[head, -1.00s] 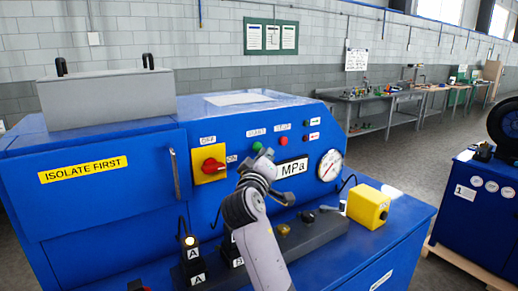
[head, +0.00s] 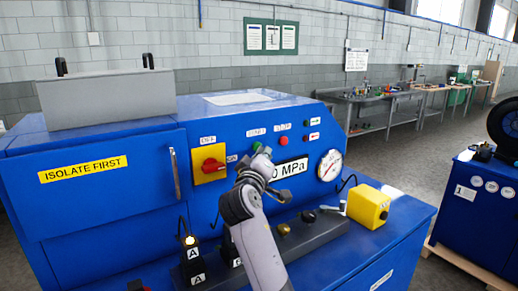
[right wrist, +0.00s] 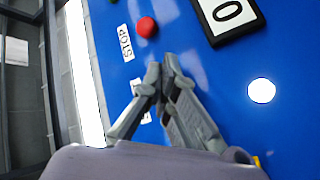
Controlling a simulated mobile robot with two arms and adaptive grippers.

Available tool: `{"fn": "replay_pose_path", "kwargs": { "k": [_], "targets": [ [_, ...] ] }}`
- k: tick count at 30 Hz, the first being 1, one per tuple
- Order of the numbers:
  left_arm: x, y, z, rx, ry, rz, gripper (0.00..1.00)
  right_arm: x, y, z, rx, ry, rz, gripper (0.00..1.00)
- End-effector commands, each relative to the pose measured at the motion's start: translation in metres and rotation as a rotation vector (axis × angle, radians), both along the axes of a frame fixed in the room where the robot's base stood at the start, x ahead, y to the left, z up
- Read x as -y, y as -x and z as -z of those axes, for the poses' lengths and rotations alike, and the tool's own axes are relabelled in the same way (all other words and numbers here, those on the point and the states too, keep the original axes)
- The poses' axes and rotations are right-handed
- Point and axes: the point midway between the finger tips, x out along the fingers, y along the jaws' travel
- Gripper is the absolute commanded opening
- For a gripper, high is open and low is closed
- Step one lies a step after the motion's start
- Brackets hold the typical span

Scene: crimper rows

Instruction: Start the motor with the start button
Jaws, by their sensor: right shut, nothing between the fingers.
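The green start button (head: 257,146) is on the sloped blue panel, under a small label, just above my right gripper in the head view. The red stop button (head: 283,140) is to its right; it also shows in the right wrist view (right wrist: 146,27) beside a STOP label. My right gripper (head: 265,153) is shut and empty, with its tips close to the start button. In the right wrist view its fingertips (right wrist: 164,68) are together over the panel and hide the start button. I cannot tell whether they touch it.
A red rotary switch (head: 209,165) on a yellow plate is left of the buttons. A 0 MPa display (head: 289,169) and a round gauge (head: 330,165) are to the right.

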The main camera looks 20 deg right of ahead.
Motion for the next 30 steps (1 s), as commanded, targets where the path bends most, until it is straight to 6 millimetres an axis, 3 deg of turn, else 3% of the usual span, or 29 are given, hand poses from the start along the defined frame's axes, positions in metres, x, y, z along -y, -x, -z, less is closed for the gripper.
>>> {"fn": "replay_pose_path", "kwargs": {
  "k": [20, 30],
  "targets": [
    [0.000, 0.000, 0.001, 0.000, 0.000, 0.000, 0.00, -0.001, -0.005, -0.001, 0.002, 0.000, 0.000, 0.00],
    [0.000, 0.000, -0.003, 0.000, 0.000, 0.000, 0.00, 0.001, 0.006, -0.001, 0.001, 0.000, -0.001, 0.00]
  ]
}}
